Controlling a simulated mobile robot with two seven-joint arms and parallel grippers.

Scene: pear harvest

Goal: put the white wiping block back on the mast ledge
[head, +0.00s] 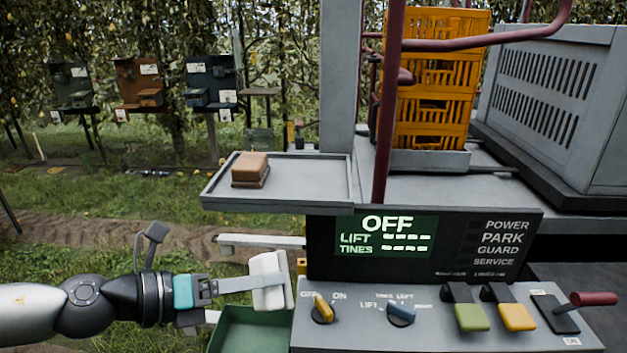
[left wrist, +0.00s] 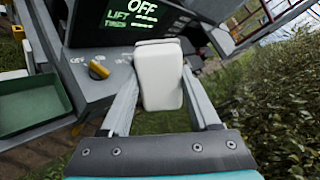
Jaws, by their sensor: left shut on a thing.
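My left gripper (head: 262,283) comes in from the left and is shut on the white wiping block (head: 270,275). It holds the block in the air, tilted slightly, just left of the control panel and above a green bin. In the left wrist view the white block (left wrist: 160,78) sits between the two fingers, in front of the dark display. A grey tray-like ledge (head: 225,196) with a raised rim juts out left beside the grey mast (head: 339,75), higher than the block. A brown block (head: 250,170) lies on its left part; its right part is bare. My right gripper is not in view.
The control panel (head: 450,325) has knobs, green and yellow switches and a red-handled lever (head: 590,299). The display (head: 385,237) reads OFF. A green bin (head: 250,330) is below the gripper. A pale bar (head: 262,241) sticks out under the ledge. Orange crates (head: 435,80) stand behind.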

